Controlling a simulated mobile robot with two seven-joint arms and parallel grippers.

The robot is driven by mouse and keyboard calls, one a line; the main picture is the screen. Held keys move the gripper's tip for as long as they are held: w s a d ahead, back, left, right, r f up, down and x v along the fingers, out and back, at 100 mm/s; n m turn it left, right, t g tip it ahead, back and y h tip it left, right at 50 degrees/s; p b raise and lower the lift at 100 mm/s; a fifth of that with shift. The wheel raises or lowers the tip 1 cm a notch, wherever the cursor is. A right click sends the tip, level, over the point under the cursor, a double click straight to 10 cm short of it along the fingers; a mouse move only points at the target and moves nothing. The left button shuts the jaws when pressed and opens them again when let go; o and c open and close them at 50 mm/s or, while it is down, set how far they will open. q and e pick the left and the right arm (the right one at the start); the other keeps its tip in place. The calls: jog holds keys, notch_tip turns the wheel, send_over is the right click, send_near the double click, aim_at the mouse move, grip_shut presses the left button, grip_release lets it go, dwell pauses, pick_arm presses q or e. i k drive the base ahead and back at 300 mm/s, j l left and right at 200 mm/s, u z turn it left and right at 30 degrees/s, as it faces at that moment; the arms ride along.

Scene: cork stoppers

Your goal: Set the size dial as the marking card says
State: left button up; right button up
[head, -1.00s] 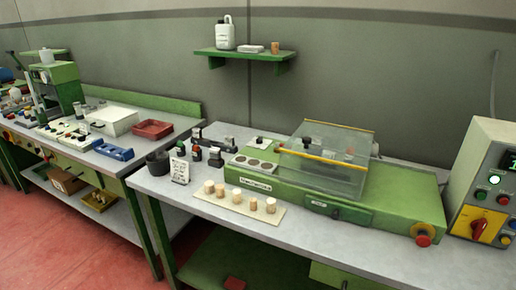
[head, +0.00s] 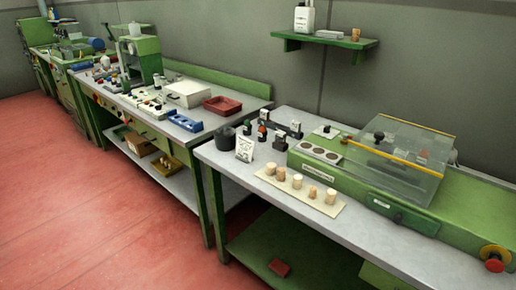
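A small white card (head: 244,148) with dark marks stands upright near the left end of the nearer bench, beside a dark round pot (head: 225,137). It looks like the marking card, but its writing is too small to read. I cannot tell which part in view is the size dial. Neither of my grippers is in view.
Several corks stand on a pale board (head: 333,210) at the bench's front. A second bench (head: 150,113) to the left holds a red tray (head: 222,105) and a white box (head: 190,94). Red floor (head: 90,215) is open at left.

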aim_at(327, 130)
jog(key=z, duration=0.65)
jog(key=i+j+z, duration=0.15)
jog(key=j+z, duration=0.15)
jog(key=z, duration=0.2)
jog(key=j+z, duration=0.35)
jog(key=z, duration=0.15)
jog(key=j+z, duration=0.3)
jog(key=j, duration=0.6)
